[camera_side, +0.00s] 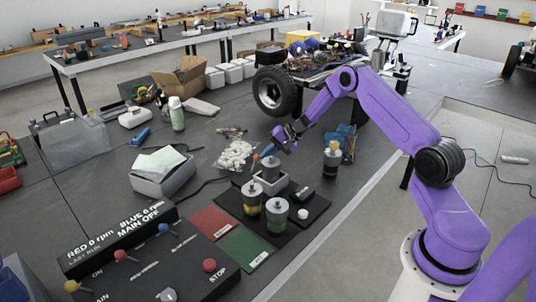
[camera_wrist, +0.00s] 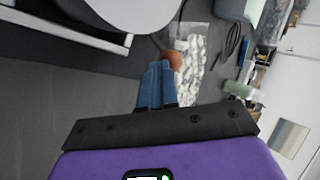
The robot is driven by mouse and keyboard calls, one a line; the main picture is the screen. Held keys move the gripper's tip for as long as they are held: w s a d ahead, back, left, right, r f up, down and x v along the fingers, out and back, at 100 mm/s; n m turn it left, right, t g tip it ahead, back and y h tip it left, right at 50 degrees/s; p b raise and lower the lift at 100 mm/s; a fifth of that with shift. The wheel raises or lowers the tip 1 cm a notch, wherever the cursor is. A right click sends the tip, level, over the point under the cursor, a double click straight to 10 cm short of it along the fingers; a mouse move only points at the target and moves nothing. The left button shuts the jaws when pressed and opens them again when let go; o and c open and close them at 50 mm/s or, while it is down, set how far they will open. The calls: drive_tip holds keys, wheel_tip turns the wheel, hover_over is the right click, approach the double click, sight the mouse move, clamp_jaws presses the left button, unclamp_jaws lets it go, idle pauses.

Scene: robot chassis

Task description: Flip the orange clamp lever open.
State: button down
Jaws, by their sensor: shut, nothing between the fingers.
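A small orange rounded piece (camera_wrist: 175,60), which looks like the end of the clamp lever, shows just beyond and right of my fingertips in the wrist view. In the side view it is a tiny orange spot (camera_side: 256,157) beside the grey cylinder. My gripper (camera_wrist: 158,66) has its blue fingers together, with nothing seen between them. I cannot tell whether the fingertips touch the orange piece. The lever's pivot and the rest of the clamp are not clear.
A grey cylinder (camera_side: 270,169) stands in a light square holder. Two more capped cylinders, yellow-banded (camera_side: 251,198) and green-banded (camera_side: 277,217), stand in front. A bag of white pieces (camera_side: 236,156) lies left. A wheeled chassis (camera_side: 273,90) stands behind. A control panel (camera_side: 170,262) is at front left.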

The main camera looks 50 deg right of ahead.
sight(258, 155)
drive_tip(key=shift+a+r, duration=0.1)
drive_tip(key=shift+a, duration=0.05)
drive_tip(key=shift+a+r+h, duration=0.1)
drive_tip(key=shift+a+h, duration=0.05)
drive_tip(key=shift+h, duration=0.25)
drive_tip(key=shift+a+r+n+h, duration=0.3)
drive_tip(key=shift+a+h, duration=0.1)
drive_tip(key=shift+a, duration=0.05)
drive_tip(key=shift+a+r+n+h, duration=0.2)
drive_tip(key=shift+a+h, duration=0.35)
drive_tip(key=shift+h, duration=0.05)
drive_tip(key=shift+a+r+n+h, duration=0.2)
drive_tip(key=shift+a+h, duration=0.35)
drive_tip(key=shift+h, duration=0.05)
drive_tip(key=shift+a, duration=0.75)
drive_tip(key=shift+r, duration=0.15)
